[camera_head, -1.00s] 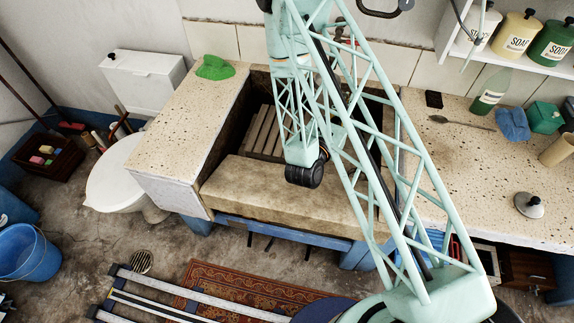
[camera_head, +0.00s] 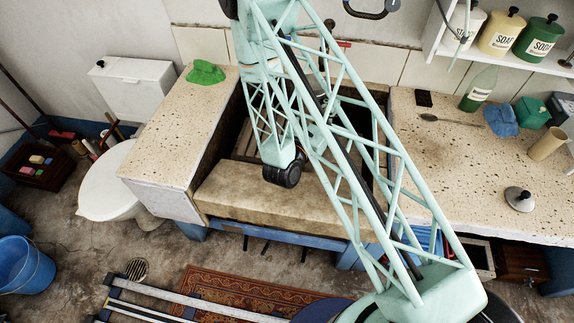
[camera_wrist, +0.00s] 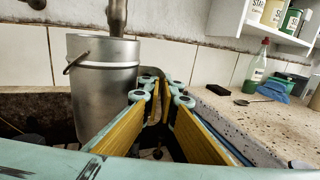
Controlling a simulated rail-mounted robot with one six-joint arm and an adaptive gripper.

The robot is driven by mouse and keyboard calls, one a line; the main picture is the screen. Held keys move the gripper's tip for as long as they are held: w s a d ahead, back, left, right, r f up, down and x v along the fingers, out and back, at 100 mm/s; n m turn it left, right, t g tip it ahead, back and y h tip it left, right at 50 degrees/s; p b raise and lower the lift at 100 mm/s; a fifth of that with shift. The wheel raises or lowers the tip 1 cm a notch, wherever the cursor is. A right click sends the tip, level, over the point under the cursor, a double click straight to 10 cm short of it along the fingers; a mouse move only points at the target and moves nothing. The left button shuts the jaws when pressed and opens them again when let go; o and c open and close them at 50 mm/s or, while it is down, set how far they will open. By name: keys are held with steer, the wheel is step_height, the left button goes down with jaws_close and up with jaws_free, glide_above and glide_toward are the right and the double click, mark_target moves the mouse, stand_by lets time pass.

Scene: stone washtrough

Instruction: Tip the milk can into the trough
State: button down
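The milk can (camera_wrist: 103,88) is a grey metal can with a bail handle on its left side. It stands roughly upright in the wrist view, left of my gripper; its base is hidden. My gripper (camera_wrist: 161,103) has yellow-padded fingers that are apart with nothing seen between them. The can is beyond the left finger, not between the fingers; I cannot tell whether they touch. In the head view my arm covers the can and gripper. The stone trough (camera_head: 275,203) shows its pale front rim, with a dark basin and wooden slats behind it.
A vertical metal pipe (camera_wrist: 117,16) ends right above the can. The right speckled counter (camera_head: 455,170) holds a green bottle (camera_head: 479,88), a blue cloth (camera_head: 501,121), a spoon and a cup. A green cloth (camera_head: 206,73) lies on the left counter (camera_head: 175,135).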

steer(key=s+a+f+m+g+h+p, duration=0.1)
steer(key=s+a+f+m+g+h, duration=0.2)
steer(key=s+a, duration=0.5)
steer(key=s+a+f+m+g+h, duration=0.4)
steer(key=s+a+f+m+g, duration=0.1)
steer(key=s+a, duration=0.4)
steer(key=shift+s+f+g+p, duration=0.45)
steer(key=shift+s+g, duration=0.55)
steer(key=shift+s, duration=0.2)
steer(key=shift+a+r+p, duration=0.15)
steer(key=shift+r+p, duration=0.05)
steer(key=shift+p, duration=0.25)
steer(key=shift+a+g+y+p, duration=0.15)
steer(key=shift+g+y+p, duration=0.25)
steer(key=shift+y, duration=0.4)
steer(key=shift+a+r+y+p, duration=0.1)
steer(key=shift+y+p, duration=0.5)
steer(key=shift+y, duration=0.2)
steer(key=shift+a+m+y+p, duration=0.1)
steer(key=shift+m+y+p, duration=0.3)
steer(key=shift+y, duration=0.8)
steer(key=shift+f+g+y+b, duration=0.3)
steer(key=shift+g+y+b, duration=0.15)
steer(key=shift+y, duration=0.65)
stand_by(0.8)
